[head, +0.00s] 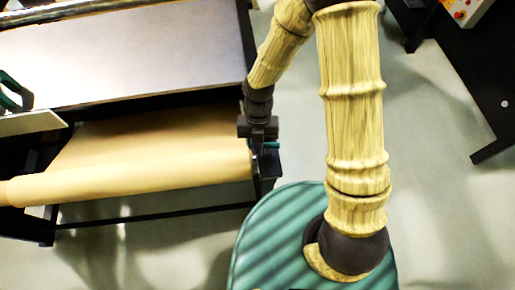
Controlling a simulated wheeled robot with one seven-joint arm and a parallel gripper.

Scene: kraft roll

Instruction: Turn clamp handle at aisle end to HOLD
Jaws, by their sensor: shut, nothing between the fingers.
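My gripper (258,134) is dark and points down at the right end of the kraft roll. It is shut and seems to hold nothing; its fingertips are small and partly hidden. A small teal bar, which looks like the clamp handle (271,144), shows just right of the fingers at the dark end frame. I cannot tell whether the fingers touch it. The HOLD mark and the handle's exact angle cannot be read. The brown kraft roll (130,172) lies across the stand, with paper running back under the table.
A pale tabletop (120,50) with dark edges stands above and behind the roll. A dark green object (12,92) sits at the far left. The grey floor (440,200) at right is clear.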

